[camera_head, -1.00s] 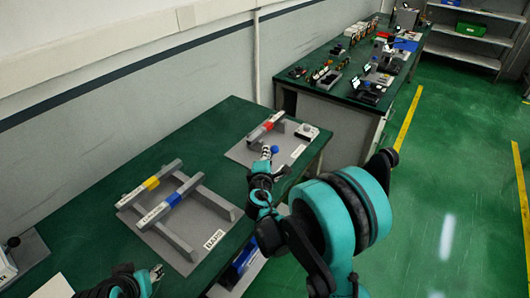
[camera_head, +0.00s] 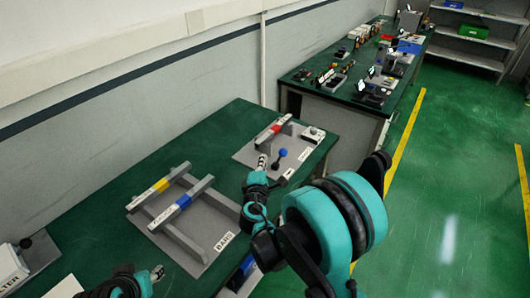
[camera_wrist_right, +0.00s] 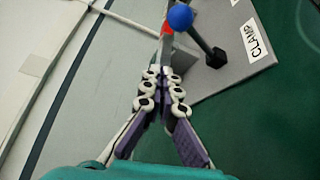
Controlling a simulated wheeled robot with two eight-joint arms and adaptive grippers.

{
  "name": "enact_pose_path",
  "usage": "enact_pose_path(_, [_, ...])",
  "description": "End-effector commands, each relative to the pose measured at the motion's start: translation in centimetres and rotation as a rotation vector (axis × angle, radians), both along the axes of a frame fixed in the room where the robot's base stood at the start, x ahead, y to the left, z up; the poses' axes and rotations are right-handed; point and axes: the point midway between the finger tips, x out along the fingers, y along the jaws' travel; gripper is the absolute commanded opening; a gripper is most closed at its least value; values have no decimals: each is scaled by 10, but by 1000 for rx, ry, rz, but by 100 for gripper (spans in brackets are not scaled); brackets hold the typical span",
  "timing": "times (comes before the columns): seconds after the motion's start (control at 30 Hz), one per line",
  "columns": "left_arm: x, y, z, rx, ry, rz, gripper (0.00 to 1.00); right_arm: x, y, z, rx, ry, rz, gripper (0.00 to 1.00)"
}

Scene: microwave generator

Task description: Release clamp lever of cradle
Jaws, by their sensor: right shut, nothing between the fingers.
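The cradle with a red-marked bar (camera_head: 277,128) stands on a grey plate labelled CLAMP at the bench's far end. Its clamp lever, a black rod with a blue ball knob (camera_head: 283,152), stands tilted near the plate's front edge. My right gripper (camera_head: 262,160) is shut and empty, just left of the lever and apart from the knob. In the right wrist view its closed fingers (camera_wrist_right: 163,75) point toward the plate; the blue knob (camera_wrist_right: 180,17) and black rod (camera_wrist_right: 205,42) lie beyond the tips. My left gripper (camera_head: 156,272) is at the lower left, its jaws unclear.
A second grey plate labelled BARS holds yellow-marked (camera_head: 162,185) and blue-marked (camera_head: 184,201) bars on the near bench. A small grey box (camera_head: 313,133) sits beside the cradle. Another bench (camera_head: 335,95) with several devices stands behind; the floor to the right is clear.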

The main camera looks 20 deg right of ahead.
Motion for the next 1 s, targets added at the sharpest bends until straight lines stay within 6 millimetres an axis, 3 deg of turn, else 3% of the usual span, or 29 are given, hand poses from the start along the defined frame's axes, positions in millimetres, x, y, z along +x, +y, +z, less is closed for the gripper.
enact_pose_path(0.1, [0,0,4,0,0,0,40,-21,10,-1,-1,0,3,0])
enact_pose_path(0.3, [0,0,6,0,0,0,40,-41,18,-4,0,0,2,0])
enact_pose_path(1.0, [0,0,6,0,0,0,40,-48,13,-3,44,7,-16,0])
